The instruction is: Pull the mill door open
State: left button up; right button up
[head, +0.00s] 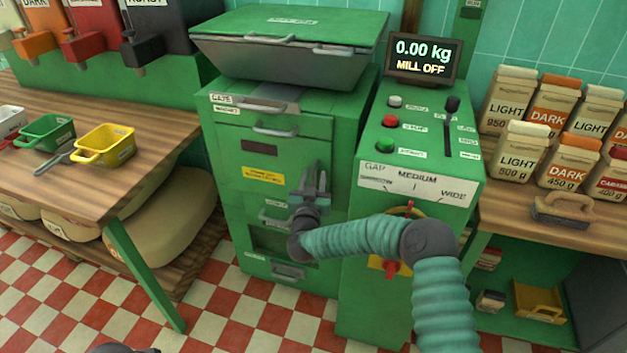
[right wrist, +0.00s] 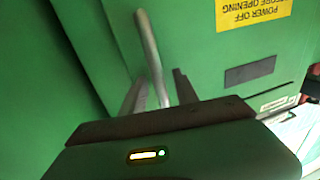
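The green mill door (head: 285,150) is on the front of the mill cabinet, with a yellow warning label (head: 263,175), and looks shut. The label also shows upside down in the right wrist view (right wrist: 253,10). My right gripper (head: 315,180) is in front of the door's right side. In the right wrist view its two fingers (right wrist: 158,88) are apart, with the grey bar handle (right wrist: 150,50) between them. Gaps show beside the handle, so the gripper is open around it. A dark shape at the head view's bottom edge may be my left gripper (head: 122,349); its fingers do not show clearly.
A display (head: 421,60) reads 0.00 kg and MILL OFF. The control panel (head: 425,130) is right of the door. A wooden counter (head: 75,185) with coloured scoops stands left, and a shelf with coffee bags (head: 517,152) right. Checkered floor (head: 215,315) is free in front.

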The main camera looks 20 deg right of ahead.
grip_shut()
dwell(1.3)
